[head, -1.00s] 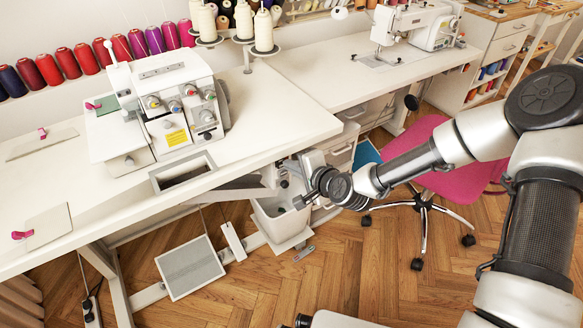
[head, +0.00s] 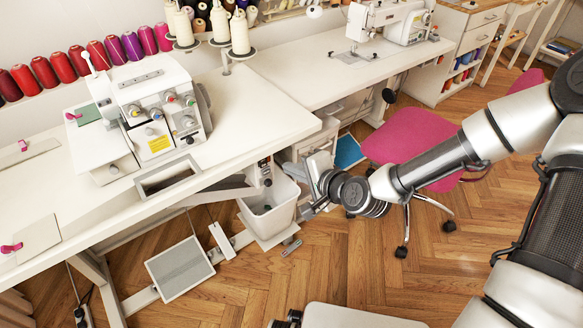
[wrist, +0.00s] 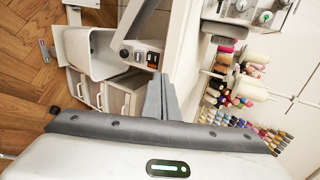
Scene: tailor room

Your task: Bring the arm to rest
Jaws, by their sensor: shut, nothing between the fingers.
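My arm reaches in from the right in the head view. My gripper (head: 308,210) is near the front edge of the white sewing table (head: 255,100), just right of the white bin (head: 268,210) under it. In the wrist view, the fingers of my gripper (wrist: 160,85) are together and nothing is between them. The wrist view is turned sideways, with the bin (wrist: 75,55) at upper left and thread spools (wrist: 250,90) at right.
A white overlocker (head: 155,115) stands on the table, with a sewing machine (head: 395,20) farther back. A pink chair (head: 415,150) stands behind my arm. A grey foot pedal plate (head: 180,267) lies below the table. The wooden floor (head: 345,265) in front is open.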

